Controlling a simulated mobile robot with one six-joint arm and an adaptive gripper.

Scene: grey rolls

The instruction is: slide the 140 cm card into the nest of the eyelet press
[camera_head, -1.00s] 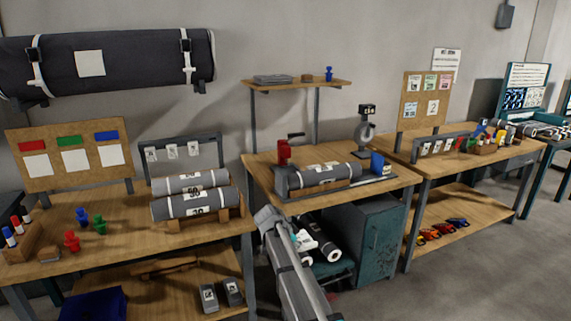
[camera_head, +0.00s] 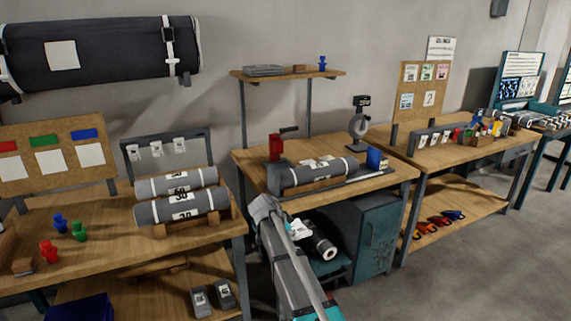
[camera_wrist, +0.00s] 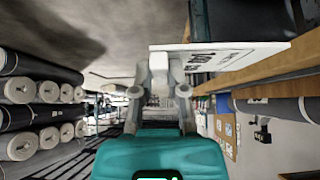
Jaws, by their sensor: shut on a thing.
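My gripper (camera_wrist: 160,68) is shut on a white card (camera_wrist: 230,57) with black print in the wrist view. The card sticks out to the right of the fingers and its print is turned sideways; the figures are hard to read. In the head view a white patch shows beside my arm, below the middle bench's front edge; I cannot tell card from fingers there. A red device with a dark lever (camera_head: 276,148), which looks like the eyelet press, stands at the left of the middle bench. It is above and apart from my gripper. Its nest is not distinguishable.
A grey roll (camera_head: 318,175) lies in a cradle beside the red device. A round-dial stand (camera_head: 358,128) and a blue block (camera_head: 376,158) are near it. The middle bench's wooden edge (camera_head: 395,190) and a teal cabinet (camera_head: 368,235) are close to my arm. Rolls (camera_head: 180,205) lie on the left bench.

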